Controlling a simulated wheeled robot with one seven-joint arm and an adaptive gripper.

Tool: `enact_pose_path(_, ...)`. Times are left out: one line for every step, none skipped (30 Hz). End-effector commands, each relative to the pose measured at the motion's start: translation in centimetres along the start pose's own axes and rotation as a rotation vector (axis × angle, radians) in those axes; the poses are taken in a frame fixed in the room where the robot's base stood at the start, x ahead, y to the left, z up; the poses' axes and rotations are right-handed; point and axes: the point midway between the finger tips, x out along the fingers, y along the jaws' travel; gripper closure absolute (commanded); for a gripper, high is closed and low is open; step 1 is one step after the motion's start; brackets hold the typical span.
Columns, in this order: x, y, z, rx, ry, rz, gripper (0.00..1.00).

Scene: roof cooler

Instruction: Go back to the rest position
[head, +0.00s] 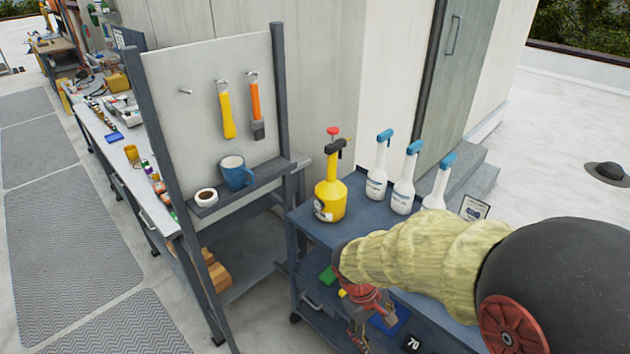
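My arm reaches in from the right in the head view, with a pale yellow sleeve and a black joint. My gripper (372,328), red and grey, hangs below the sleeve's end in front of the blue cart (292,222). It is small and partly cut off by the bottom edge, so its finger opening is not clear. I see nothing clearly held in it. The sleeve hides part of the cart's top.
A yellow pump sprayer (330,190) and several white bottles with blue tops (404,182) stand on the cart. A pegboard rack (190,130) holds two brushes, a blue mug (236,175) and a tape roll (206,198). Grey mats (70,240) lie on clear floor at left.

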Motion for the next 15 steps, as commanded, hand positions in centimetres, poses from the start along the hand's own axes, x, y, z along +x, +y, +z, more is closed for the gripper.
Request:
enact_pose_path(-1.8,0.0,1.3,0.065,0.031,-0.021,0.36)
enact_pose_path(-2.6,-0.1,2.1,0.103,0.045,-0.037,0.36)
enact_pose_path(-3.8,-0.3,3.1,0.152,0.066,-0.057,0.36)
enact_pose_path(-4.6,-0.4,3.8,0.187,0.082,-0.072,0.36)
enact_pose_path(-5.4,-0.6,4.5,0.221,0.099,-0.087,0.36)
enact_pose_path(-6.5,-0.8,5.4,0.263,0.124,-0.105,0.36)
enact_pose_path(-7.2,-0.9,6.1,0.294,0.142,-0.118,0.36)
enact_pose_path(-8.0,-1.1,6.8,0.324,0.163,-0.131,0.36)
enact_pose_path(-8.9,-1.3,7.6,0.361,0.188,-0.147,0.36)
enact_pose_path(-9.6,-1.4,8.2,0.388,0.210,-0.157,0.36)
enact_pose_path(-10.3,-1.5,8.8,0.413,0.232,-0.167,0.36)
enact_pose_path(-11.1,-1.6,9.6,0.445,0.263,-0.179,0.36)
enact_pose_path(-11.8,-1.7,10.1,0.467,0.288,-0.185,0.36)
enact_pose_path(-12.4,-1.7,10.6,0.488,0.314,-0.191,0.36)
enact_pose_path(-13.3,-1.7,11.3,0.514,0.348,-0.195,0.36)
